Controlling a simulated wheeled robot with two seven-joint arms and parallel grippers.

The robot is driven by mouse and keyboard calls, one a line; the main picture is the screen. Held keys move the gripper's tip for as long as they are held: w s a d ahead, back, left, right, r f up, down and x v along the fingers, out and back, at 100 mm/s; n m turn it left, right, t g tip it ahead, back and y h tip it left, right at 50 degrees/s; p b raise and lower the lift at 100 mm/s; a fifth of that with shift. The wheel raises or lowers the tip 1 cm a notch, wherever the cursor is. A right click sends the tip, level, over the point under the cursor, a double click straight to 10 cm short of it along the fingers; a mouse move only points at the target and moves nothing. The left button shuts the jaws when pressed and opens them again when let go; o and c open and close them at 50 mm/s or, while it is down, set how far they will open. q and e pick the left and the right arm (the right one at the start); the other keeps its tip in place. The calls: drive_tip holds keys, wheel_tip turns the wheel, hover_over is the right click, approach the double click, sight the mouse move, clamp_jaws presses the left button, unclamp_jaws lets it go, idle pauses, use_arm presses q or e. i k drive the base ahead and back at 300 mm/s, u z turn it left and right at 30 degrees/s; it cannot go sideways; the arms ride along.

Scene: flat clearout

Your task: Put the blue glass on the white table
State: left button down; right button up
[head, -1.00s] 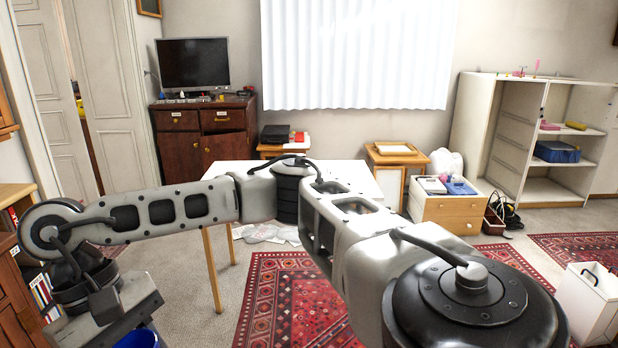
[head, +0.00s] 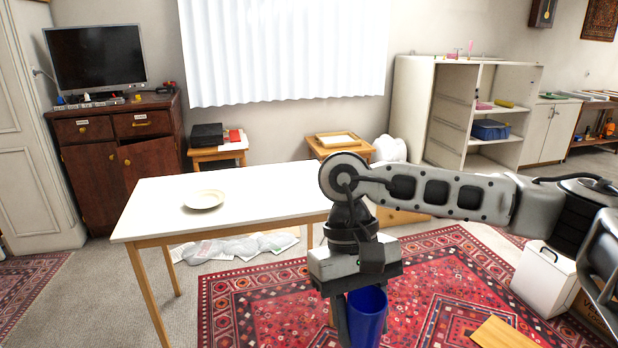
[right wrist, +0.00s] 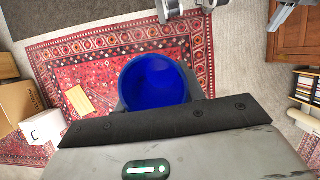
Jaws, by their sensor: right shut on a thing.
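The blue glass (head: 367,318) is held upright in my right gripper (head: 352,322), below the wrist in the head view. In the right wrist view the glass (right wrist: 155,80) is seen from above, between the two fingers, and looks empty. The white table (head: 265,205) stands beyond and to the left of the gripper. The glass hangs in front of the table's near right part, over the red rug, apart from the tabletop. My arm hides the table's right end. My left gripper is not in the head view.
A pale plate (head: 204,200) lies on the table's left part; the tabletop to its right is bare. A white bin (head: 543,282) stands on the floor at right. A dark cabinet (head: 120,150) stands at back left.

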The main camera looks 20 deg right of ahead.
sight(265, 196)
drive_tip(key=i, duration=2.05)
drive_tip(key=u, duration=0.3)
